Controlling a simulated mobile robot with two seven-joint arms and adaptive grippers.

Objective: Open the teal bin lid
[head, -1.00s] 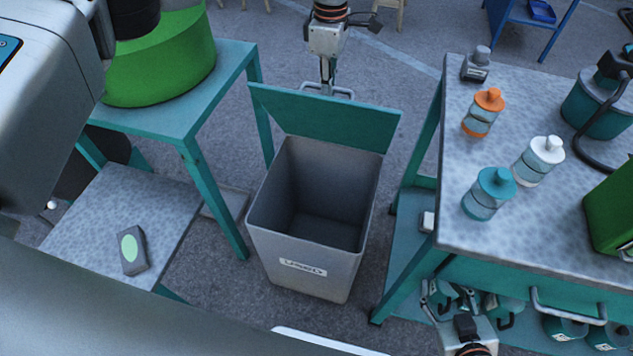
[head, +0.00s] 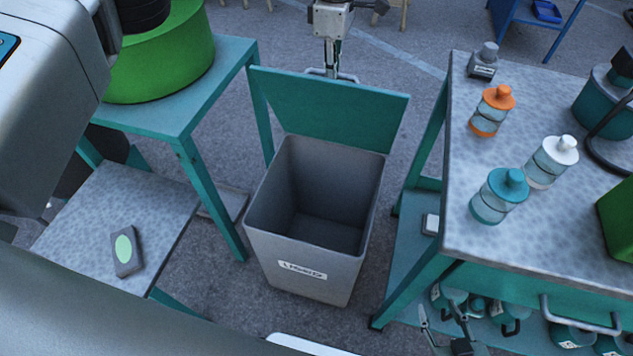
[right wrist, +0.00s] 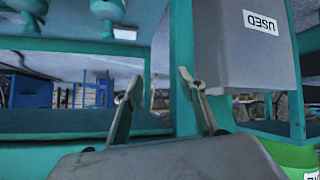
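The grey bin (head: 305,281) with a "USED" label stands in the middle of the head view, its mouth open and its inside looking empty. Its teal lid (head: 330,112) stands raised at the back rim. A metal lid handle (head: 345,76) shows behind the lid's top edge. My left gripper (head: 331,70) is at this handle with its fingers close together, seemingly shut on it; the tips are partly hidden by the lid. My right gripper (head: 445,318) is open and empty low at the right, before the cart; its spread fingers also show in the right wrist view (right wrist: 160,95).
A cart (head: 455,215) with several bottles stands close right of the bin, with containers on its lower shelf. A teal table (head: 205,105) with a green drum and a low stand (head: 75,235) with a small grey block are at left. Floor shows behind the bin.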

